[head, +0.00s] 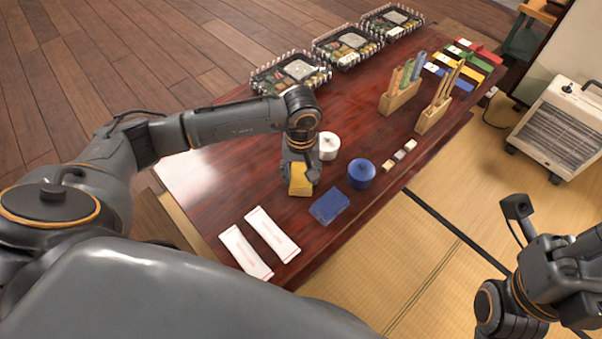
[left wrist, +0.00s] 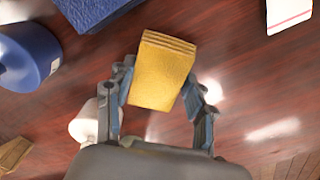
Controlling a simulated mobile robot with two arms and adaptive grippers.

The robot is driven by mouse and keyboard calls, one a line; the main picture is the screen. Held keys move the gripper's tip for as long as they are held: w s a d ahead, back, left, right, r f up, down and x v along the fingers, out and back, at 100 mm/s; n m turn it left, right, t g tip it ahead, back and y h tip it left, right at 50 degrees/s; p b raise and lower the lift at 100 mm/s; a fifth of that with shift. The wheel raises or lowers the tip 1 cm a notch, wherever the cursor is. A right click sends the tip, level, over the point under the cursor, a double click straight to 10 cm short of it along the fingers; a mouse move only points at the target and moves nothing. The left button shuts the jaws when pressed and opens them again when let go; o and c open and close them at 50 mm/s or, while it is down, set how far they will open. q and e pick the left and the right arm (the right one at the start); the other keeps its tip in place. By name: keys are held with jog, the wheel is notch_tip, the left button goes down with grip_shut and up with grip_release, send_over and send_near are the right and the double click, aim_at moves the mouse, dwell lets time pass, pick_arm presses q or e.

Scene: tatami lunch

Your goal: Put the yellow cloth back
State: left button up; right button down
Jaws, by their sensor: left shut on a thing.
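The yellow cloth (head: 299,181) is a folded block near the middle of the dark red table (head: 215,190). My left gripper (head: 301,168) comes down over it and is shut on it. In the left wrist view the cloth (left wrist: 162,75) sits between the two fingers (left wrist: 161,105), its layered folded edge facing away. I cannot tell whether it touches the table. A folded blue cloth (head: 329,206) lies just right of it, apart from it. My right arm (head: 555,270) shows at the lower right, off the table; its fingers are not clear.
A blue lidded pot (head: 362,174) and a white lidded pot (head: 329,146) stand close by. Two white packets (head: 272,234) lie in front. Small blocks (head: 399,155), wooden holders (head: 398,98) and black trays (head: 290,72) stand farther back. A heater (head: 562,120) stands on the tatami.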

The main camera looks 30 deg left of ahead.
pick_arm(q)
jog(key=o, duration=1.1)
jog(key=shift+f, duration=0.1)
